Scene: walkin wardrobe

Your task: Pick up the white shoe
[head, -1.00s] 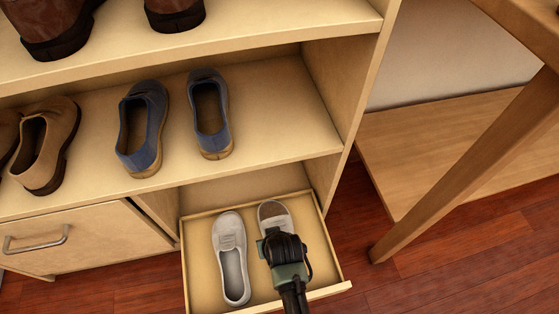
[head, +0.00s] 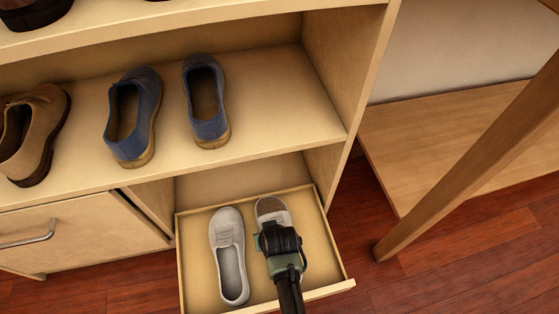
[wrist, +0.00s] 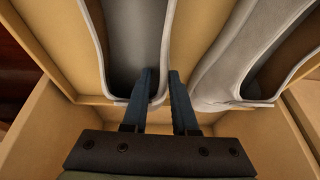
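Two white shoes lie side by side in the pulled-out drawer (head: 182,262), toes toward the cabinet. The left shoe (head: 228,230) is fully in view with its opening clear. The right shoe (head: 271,209) is mostly hidden under my gripper (head: 278,238); its toe end shows. In the wrist view my gripper (wrist: 162,72) has its two dark fingers apart at the rim of one shoe (wrist: 130,60), one finger over the opening and one beside it. The other shoe (wrist: 218,80) lies to the right. I cannot tell whether the fingers touch the rim.
The drawer's walls stand close around the shoes. Above is a shelf (head: 270,95) with blue shoes (head: 132,118) and a brown shoe (head: 32,130). A closed drawer (head: 80,235) with a handle is at left. A wooden leg (head: 470,165) stands at right; red floor is free.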

